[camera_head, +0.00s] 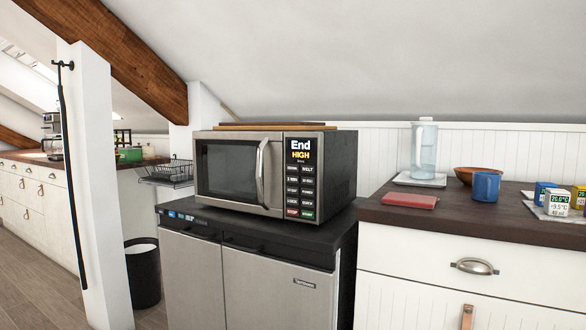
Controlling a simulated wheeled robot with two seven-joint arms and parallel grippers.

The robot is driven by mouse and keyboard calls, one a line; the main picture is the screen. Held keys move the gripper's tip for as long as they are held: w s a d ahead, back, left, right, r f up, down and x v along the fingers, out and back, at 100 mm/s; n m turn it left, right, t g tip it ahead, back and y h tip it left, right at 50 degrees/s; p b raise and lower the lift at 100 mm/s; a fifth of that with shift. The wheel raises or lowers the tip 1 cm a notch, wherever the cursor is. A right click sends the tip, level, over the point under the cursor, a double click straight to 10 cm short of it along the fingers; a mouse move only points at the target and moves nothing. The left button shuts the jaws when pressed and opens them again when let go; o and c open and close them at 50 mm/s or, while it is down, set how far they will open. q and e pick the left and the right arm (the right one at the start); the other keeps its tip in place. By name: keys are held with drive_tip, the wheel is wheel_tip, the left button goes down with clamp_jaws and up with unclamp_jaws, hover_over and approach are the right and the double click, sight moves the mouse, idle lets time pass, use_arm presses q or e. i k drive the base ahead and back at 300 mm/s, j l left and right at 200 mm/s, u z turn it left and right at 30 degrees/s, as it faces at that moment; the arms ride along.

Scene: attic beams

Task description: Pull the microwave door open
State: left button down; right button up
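A silver and black microwave (340,165) stands on top of a low steel appliance with a dark top. Its door (223,172) has a dark window and looks shut. A curved silver door handle (261,172) runs upright along the door's right edge. To the right of it is a black control panel (301,176) with a lit display reading "End HIGH" and several buttons. Neither of my grippers shows in the head view.
The steel appliance (283,297) supports the microwave. A wooden board (262,126) lies on the microwave. The right counter (460,218) holds a red book (409,201), a pitcher (424,150), a blue mug (486,186) and a brown bowl (477,172). A white post (95,185) stands at left.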

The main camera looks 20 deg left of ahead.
sight(269, 145)
drive_tip(key=i+j, duration=0.15)
drive_tip(key=j, duration=0.2)
drive_tip(key=i+j, duration=0.15)
drive_tip(key=j, duration=0.2)
drive_tip(key=i+j, duration=0.15)
drive_tip(key=j, duration=0.25)
